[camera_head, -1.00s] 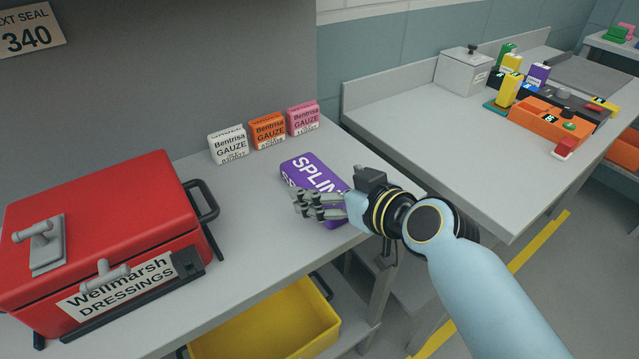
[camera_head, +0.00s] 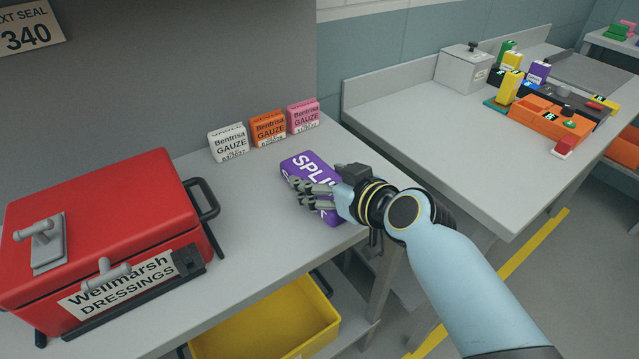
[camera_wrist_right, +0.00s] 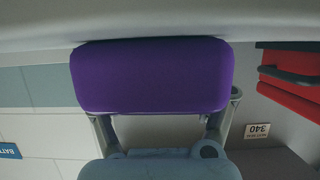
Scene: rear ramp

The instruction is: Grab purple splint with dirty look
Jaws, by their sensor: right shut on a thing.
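The purple splint box (camera_head: 303,165), with white lettering partly hidden by my fingers, is on the grey table near its right end. My right gripper (camera_head: 306,191) is shut on it, with its fingers over the front part of the box. In the right wrist view the plain purple face of the splint box (camera_wrist_right: 152,76) fills the space between the fingers (camera_wrist_right: 160,120). I cannot tell whether the box is clear of the tabletop. No dirt shows on the visible faces. My left gripper is not in view.
White (camera_head: 229,144), orange (camera_head: 268,129) and pink (camera_head: 303,117) gauze boxes stand behind the splint. A red dressings case (camera_head: 100,230) is at left. A yellow bin (camera_head: 270,325) sits below the table edge. A second counter (camera_head: 440,125) at right holds a white box and coloured blocks.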

